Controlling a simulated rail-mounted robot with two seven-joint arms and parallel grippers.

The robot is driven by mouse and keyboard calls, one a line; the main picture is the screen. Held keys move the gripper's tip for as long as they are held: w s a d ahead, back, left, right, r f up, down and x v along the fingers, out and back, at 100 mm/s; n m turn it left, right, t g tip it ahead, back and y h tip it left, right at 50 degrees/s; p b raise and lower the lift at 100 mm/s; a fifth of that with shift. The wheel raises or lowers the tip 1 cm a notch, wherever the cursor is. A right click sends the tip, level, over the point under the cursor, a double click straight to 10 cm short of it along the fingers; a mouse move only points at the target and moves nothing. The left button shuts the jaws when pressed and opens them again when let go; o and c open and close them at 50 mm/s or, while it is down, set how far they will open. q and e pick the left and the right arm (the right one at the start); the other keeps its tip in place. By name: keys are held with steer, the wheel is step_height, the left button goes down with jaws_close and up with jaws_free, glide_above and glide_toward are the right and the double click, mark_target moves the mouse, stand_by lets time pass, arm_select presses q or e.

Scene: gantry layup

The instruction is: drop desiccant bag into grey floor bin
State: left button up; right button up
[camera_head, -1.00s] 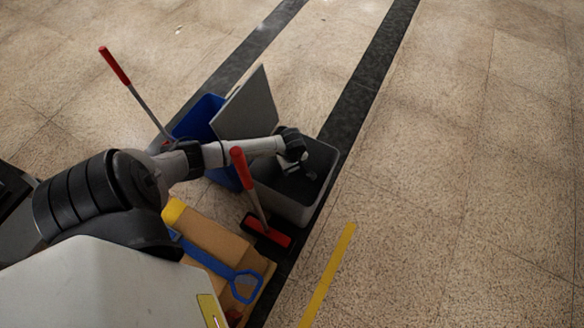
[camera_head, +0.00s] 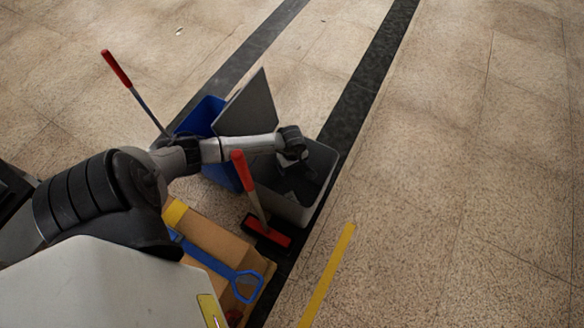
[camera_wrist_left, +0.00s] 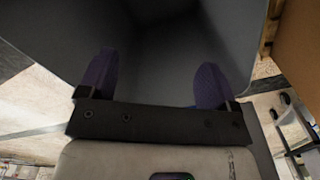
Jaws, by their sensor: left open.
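The grey floor bin (camera_head: 287,208) stands open on the floor near the middle of the head view. My left gripper (camera_head: 300,173) reaches over its mouth, pointing down. In the left wrist view the two purple-tinted fingers of my left gripper (camera_wrist_left: 155,75) are spread apart with nothing between them. Beyond them is the dark grey inside of the bin (camera_wrist_left: 160,45). I see no desiccant bag in either view; the bin's bottom is dark and partly hidden by the gripper. My right gripper is not in view.
A blue bin (camera_head: 200,117) with a grey panel (camera_head: 248,107) leaning up stands behind the grey bin. A red-handled brush (camera_head: 266,232), a cardboard box (camera_head: 215,237) and a blue-handled tool (camera_head: 240,283) are in front. The floor to the right is clear.

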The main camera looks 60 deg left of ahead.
arm_select(q)
step_height(320, 180, up, 11)
steer(key=p, duration=0.4)
steer(key=shift+r, duration=0.2)
stand_by(0.3)
steer(key=shift+f, duration=0.1)
